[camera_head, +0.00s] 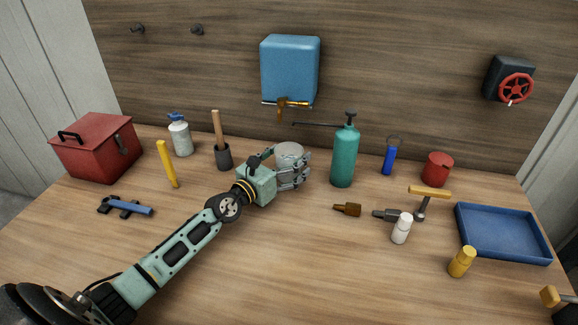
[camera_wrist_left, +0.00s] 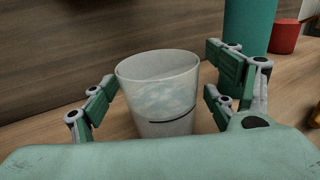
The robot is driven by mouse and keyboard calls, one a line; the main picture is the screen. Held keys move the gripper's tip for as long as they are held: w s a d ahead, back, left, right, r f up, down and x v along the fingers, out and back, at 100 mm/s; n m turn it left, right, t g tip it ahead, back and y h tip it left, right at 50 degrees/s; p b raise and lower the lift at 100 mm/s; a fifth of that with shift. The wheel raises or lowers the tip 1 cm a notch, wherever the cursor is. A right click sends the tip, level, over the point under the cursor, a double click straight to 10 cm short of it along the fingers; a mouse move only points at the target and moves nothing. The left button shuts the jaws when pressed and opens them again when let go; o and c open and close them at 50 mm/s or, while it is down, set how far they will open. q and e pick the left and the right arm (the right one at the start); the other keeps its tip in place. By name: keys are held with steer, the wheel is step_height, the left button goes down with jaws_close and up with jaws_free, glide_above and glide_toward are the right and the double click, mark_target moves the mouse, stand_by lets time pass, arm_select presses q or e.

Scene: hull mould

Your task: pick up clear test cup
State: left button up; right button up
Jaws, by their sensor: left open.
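The clear test cup (camera_head: 289,153) stands upright on the wooden table near the back wall, left of the green spray bottle. It is greyish and translucent, with a dark line low on its side in the left wrist view (camera_wrist_left: 160,95). My left gripper (camera_head: 290,170) is open at the cup. In the left wrist view its fingers (camera_wrist_left: 165,95) stand on either side of the cup, with a gap visible at the left; contact at the right cannot be told.
The green spray bottle (camera_head: 343,157) stands close to the right of the cup. The front middle of the table (camera_head: 300,270) is clear.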

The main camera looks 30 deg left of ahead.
arm_select(q)
steer(key=shift+w, duration=0.2)
steer(key=shift+c, duration=0.3)
steer(key=c, duration=1.1)
steer(key=shift+c, duration=0.4)
steer(key=shift+r, duration=0.1)
